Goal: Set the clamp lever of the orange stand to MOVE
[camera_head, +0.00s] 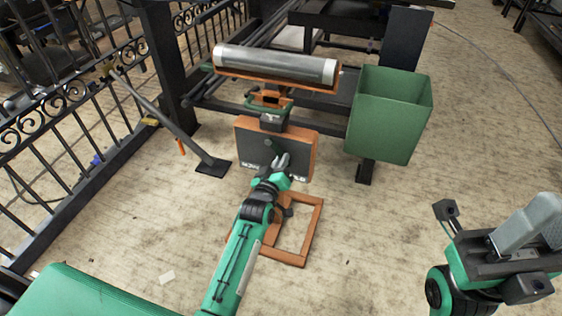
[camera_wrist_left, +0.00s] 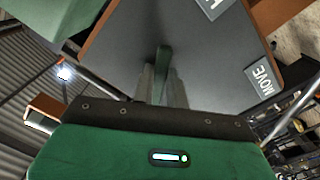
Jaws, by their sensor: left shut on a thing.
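The orange stand (camera_head: 310,152) has a dark grey panel facing me, with a white label near each lower corner. The clamp lever (camera_head: 270,146) is a short green bar on this panel. My left gripper (camera_head: 281,161) is at the panel, shut on the lever. In the left wrist view the green lever (camera_wrist_left: 163,60) sits between the two grey fingers, whose tips (camera_wrist_left: 162,82) hide part of it. The MOVE label (camera_wrist_left: 264,82) is at the right there; another label (camera_wrist_left: 212,6) is cut off at the top. My right gripper (camera_head: 520,235) is at the lower right, apart from the stand.
A grey roller (camera_head: 275,64) lies in an orange cradle atop the stand. A green bin (camera_head: 390,115) stands right of it. A black scroll-work fence (camera_head: 75,130) and a slanted post (camera_head: 165,120) are at left. The floor between stand and right arm is clear.

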